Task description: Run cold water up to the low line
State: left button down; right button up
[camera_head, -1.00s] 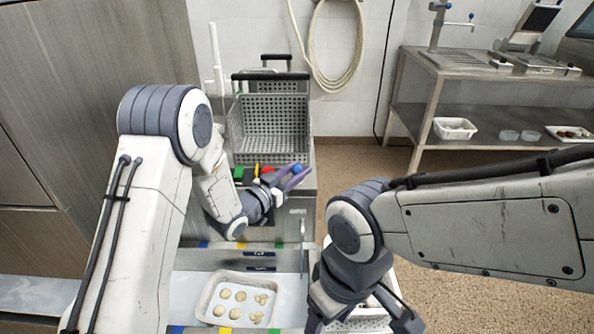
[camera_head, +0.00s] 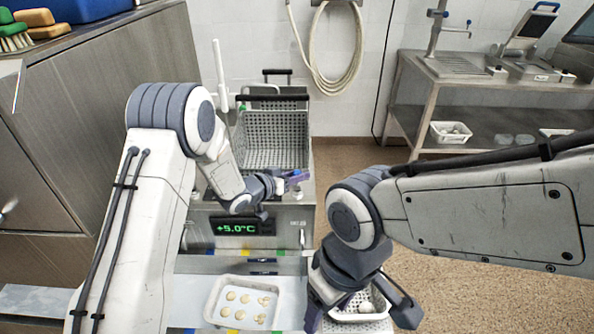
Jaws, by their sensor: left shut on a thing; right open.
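A metal basin unit (camera_head: 292,222) stands ahead, with perforated metal baskets (camera_head: 271,135) in its top. A green display (camera_head: 243,227) on its front reads +5.0°C. My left gripper (camera_head: 292,179) is at the unit's front top edge, at the right end. It is shut on what looks like the blue knob (camera_head: 296,178), mostly covered by the fingers. My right gripper (camera_head: 365,312) is open, low in front, over a small white perforated basket (camera_head: 384,303). I cannot see a low line or the water level inside the unit.
A white tray of pale round pieces (camera_head: 215,307) lies in front. A coiled hose (camera_head: 354,75) hangs on the wall. A steel table (camera_head: 400,105) stands at the right, with another white basket (camera_head: 436,132) on its shelf. Floor between is clear.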

pick_arm(q)
jog(key=c, duration=0.5)
grip_release()
jog(key=shift+a, duration=0.1)
jog(key=b+v, duration=0.1)
jog(key=v, duration=0.9)
jog(key=shift+s+a+r, duration=0.1)
